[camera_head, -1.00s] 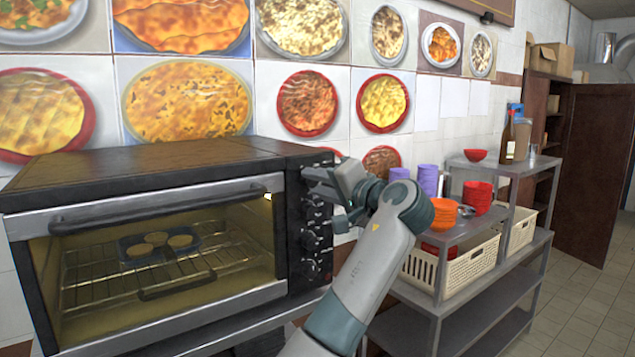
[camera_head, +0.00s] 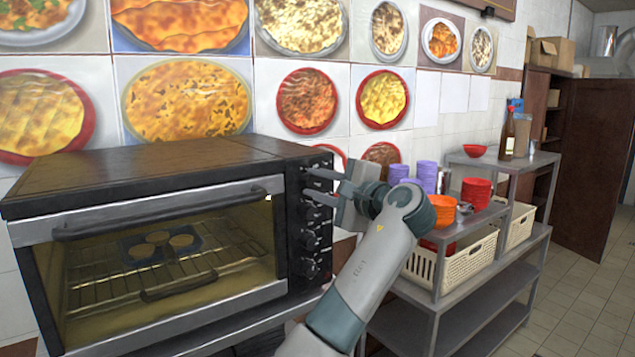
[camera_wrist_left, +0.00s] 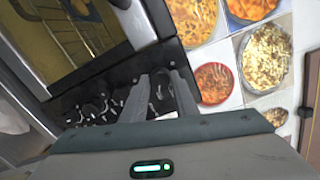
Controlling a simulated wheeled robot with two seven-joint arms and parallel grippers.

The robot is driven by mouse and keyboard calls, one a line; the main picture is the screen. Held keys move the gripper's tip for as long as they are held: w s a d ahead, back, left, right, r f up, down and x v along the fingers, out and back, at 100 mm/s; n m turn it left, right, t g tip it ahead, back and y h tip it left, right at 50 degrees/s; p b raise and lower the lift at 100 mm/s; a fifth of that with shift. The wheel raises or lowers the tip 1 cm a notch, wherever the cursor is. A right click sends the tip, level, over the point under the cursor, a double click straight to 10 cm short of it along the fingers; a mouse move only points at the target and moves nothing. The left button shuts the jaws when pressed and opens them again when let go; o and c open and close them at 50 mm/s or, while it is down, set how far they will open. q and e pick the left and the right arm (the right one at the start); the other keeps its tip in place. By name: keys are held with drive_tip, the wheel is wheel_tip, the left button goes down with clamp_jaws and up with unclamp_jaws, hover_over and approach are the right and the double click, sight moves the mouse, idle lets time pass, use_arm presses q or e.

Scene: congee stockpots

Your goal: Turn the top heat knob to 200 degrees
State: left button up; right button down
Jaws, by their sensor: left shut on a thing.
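The black toaster oven (camera_head: 160,175) stands at the left with a column of dark heat knobs on its right-hand panel. My left gripper (camera_head: 313,184) reaches in from the right at the top of this panel, one finger above the other. It is shut on the top heat knob (camera_wrist_left: 160,91), which shows between the fingers in the left wrist view (camera_wrist_left: 159,88). In the head view the fingers largely hide this knob. The scale marks around it are too small to read. My right gripper is in neither view.
Lower knobs (camera_head: 311,240) sit close under the gripper. A grey metal shelf (camera_head: 480,222) with orange bowls (camera_head: 442,211), red bowls (camera_head: 477,194), purple cups (camera_head: 427,175) and a cream basket (camera_head: 468,265) stands right of my arm. A muffin tray (camera_head: 190,242) is inside the oven.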

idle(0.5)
use_arm(q)
drive_tip(key=o, duration=1.1)
drive_tip(key=shift+d, duration=0.1)
drive_tip(key=shift+c, duration=0.2)
drive_tip(key=shift+s, duration=0.1)
drive_tip(key=shift+s+d+b, duration=0.4)
drive_tip(key=shift+b, duration=0.1)
drive_tip(key=b+v, duration=0.4)
drive_tip(key=v, duration=0.6)
drive_tip(key=shift+s+d, duration=0.2)
drive_tip(key=shift+d, duration=0.05)
drive_tip(key=shift+f, duration=0.1)
